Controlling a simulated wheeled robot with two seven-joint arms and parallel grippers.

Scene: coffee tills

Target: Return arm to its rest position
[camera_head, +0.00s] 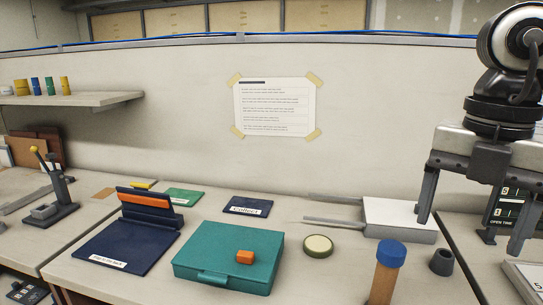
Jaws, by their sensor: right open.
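My right gripper (472,205) hangs at the right of the head view, fingers pointing down and apart, with nothing between them. It is above the right side of the counter, in front of a white box (398,218) in the picture. My left gripper is not in view. The arm's wrist shows above the right gripper; the rest of that arm is out of frame.
A round tin (318,246), a navy board (120,245) and a "Collect" mat (262,206) lie on the counter.

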